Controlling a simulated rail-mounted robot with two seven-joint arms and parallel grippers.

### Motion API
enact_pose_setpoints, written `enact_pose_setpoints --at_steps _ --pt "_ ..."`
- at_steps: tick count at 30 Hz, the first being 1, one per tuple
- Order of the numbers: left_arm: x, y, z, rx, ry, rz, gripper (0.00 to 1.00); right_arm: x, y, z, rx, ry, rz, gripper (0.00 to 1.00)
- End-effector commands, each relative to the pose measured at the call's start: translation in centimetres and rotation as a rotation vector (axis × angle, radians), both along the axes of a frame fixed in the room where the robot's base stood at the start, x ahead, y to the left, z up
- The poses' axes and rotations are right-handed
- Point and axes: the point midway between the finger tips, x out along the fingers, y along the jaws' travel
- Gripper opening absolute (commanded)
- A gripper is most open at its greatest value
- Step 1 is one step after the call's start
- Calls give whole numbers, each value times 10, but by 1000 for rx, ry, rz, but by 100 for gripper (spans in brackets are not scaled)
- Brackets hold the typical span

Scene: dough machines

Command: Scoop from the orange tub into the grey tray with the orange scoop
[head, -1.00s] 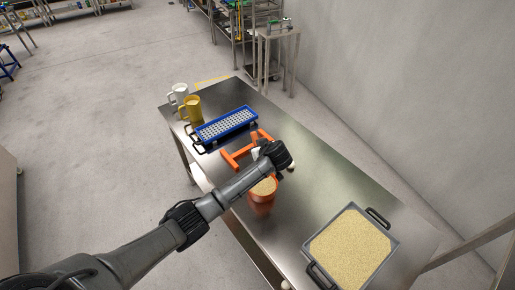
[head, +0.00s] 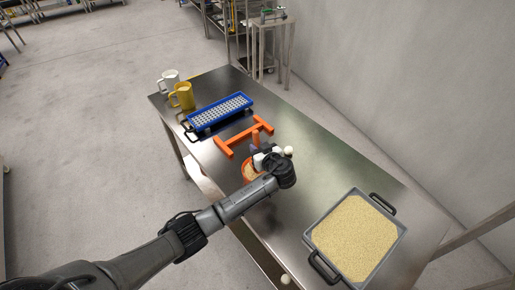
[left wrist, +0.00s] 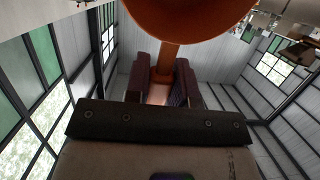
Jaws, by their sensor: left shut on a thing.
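My left gripper (head: 257,157) is shut on the handle of the orange scoop (head: 255,137). In the left wrist view the scoop's handle (left wrist: 165,62) stands between the fingers, and its round bowl fills the top edge. The orange tub (head: 246,178) holds pale yellow grain; it stands by the near edge of the table, partly hidden behind my left wrist. I cannot tell whether the scoop touches the grain or holds any. The grey tray (head: 401,236) with black handles lies at the right, its floor covered in the same grain. My right gripper is out of view.
An orange H-shaped frame (head: 231,146) lies just beyond the tub. A blue tray (head: 221,112) with a pale studded surface, a yellow mug (head: 182,97) and a white mug (head: 168,80) are farther back. The steel table (head: 316,165) is clear between tub and grey tray.

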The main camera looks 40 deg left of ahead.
Motion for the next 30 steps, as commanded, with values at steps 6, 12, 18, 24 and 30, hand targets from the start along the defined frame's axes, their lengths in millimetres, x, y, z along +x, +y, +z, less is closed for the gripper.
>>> enact_pose_setpoints --at_steps 6,12,18,24,30 --pt "0 0 -23 -1 0 -1 0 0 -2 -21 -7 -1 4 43" --pt "0 0 -40 -2 0 -1 0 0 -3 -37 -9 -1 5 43" --pt "0 0 -57 -1 0 0 0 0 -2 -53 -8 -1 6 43" --pt "0 0 -63 -1 -1 -1 0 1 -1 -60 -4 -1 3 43" --pt "1 0 -63 -1 -1 -1 0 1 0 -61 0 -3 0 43"
